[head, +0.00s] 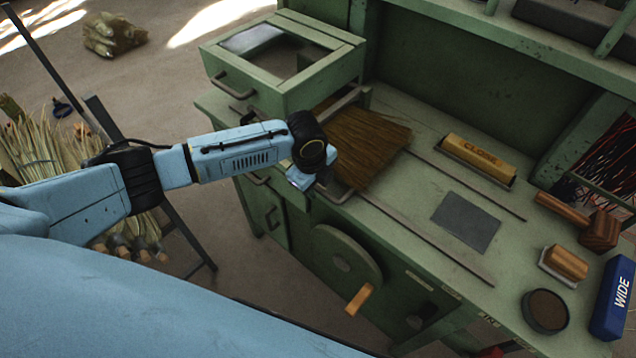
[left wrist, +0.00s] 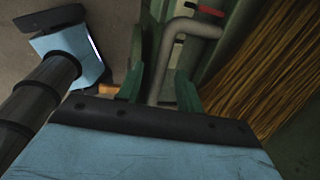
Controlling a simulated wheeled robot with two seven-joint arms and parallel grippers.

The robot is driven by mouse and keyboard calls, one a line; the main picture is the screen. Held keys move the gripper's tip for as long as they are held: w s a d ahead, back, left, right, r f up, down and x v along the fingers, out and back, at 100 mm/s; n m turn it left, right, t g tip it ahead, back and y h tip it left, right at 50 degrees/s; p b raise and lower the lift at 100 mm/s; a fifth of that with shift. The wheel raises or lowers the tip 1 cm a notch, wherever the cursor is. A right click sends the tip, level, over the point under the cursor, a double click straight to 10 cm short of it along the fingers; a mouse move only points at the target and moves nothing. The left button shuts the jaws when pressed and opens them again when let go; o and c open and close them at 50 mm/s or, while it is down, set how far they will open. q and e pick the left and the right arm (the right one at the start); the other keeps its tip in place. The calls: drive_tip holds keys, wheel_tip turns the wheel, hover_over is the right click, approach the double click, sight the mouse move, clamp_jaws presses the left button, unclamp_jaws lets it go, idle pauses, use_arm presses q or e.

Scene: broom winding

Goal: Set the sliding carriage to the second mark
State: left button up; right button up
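The sliding carriage seems to be the grey metal frame with a bent-tube handle (head: 341,197) at the left end of the green bench, beside the straw broom head (head: 365,145). My left gripper (head: 318,186) is at this handle, its fingers mostly hidden by the wrist in the head view. In the left wrist view the green fingers (left wrist: 162,92) stand apart, with the grey handle (left wrist: 180,28) running between them and a gap showing beside it. A red mark (left wrist: 179,39) and pale marks lie beyond the handle; which mark is which I cannot tell.
Two thin rails (head: 430,238) run along the bench around a dark plate (head: 466,221). A yellow "CLOSE" block (head: 477,158), a mallet (head: 598,229), a brush, a round tin (head: 545,311) and a blue "WIDE" block (head: 613,297) stand right. A crank wheel (head: 345,257) is on the front.

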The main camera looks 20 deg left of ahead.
use_arm(q)
drive_tip(key=shift+r, duration=0.1)
drive_tip(key=shift+r, duration=0.35)
wheel_tip(320, 180, up, 12)
drive_tip(key=s, duration=0.2)
drive_tip(key=shift+s+a+r+p, duration=0.15)
drive_tip(key=shift+a+p, duration=0.15)
drive_tip(key=shift+a, duration=0.15)
